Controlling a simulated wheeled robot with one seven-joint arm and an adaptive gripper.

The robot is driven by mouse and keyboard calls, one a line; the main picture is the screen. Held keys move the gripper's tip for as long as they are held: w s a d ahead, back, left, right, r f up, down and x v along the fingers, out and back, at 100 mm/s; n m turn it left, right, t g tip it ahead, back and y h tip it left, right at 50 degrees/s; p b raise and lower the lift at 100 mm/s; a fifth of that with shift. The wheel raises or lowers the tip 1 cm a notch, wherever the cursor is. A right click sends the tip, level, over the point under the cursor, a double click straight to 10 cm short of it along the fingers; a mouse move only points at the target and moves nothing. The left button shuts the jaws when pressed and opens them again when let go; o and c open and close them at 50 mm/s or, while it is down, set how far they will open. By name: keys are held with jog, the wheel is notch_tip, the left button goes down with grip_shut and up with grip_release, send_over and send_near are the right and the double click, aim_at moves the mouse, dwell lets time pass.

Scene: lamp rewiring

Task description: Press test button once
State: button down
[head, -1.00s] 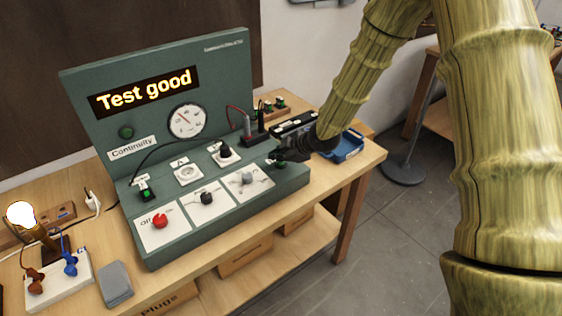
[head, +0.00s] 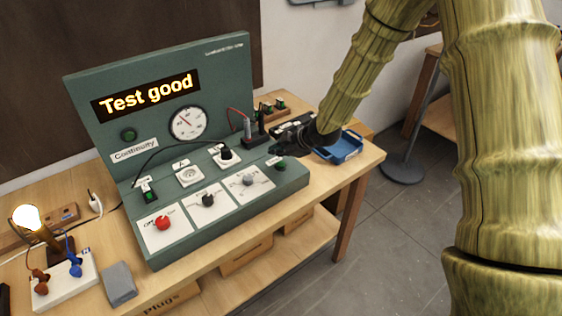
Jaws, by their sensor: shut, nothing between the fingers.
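The green test panel (head: 100,160) stands on the wooden bench, and its display (head: 147,96) reads "Test good". A dark green round button (head: 280,164) sits at the right end of the sloped deck; it looks like the test button, but I cannot read a label there. My gripper (head: 275,149) is shut and empty, just behind and above this button, apart from it. Its fingertips are dark and partly blend with the panel. The arm reaches in from the upper right.
A red knob (head: 163,223), a black knob (head: 208,200) and a grey knob (head: 248,180) line the front of the deck. Probes (head: 247,127) stand behind my gripper. A blue tray (head: 347,148) lies to the right. A lit lamp (head: 27,217) stands at the left.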

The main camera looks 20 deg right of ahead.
aim_at(279, 165)
jog(key=shift+r+p, duration=1.1)
jog(key=shift+r, duration=0.65)
jog(key=shift+f, duration=0.1)
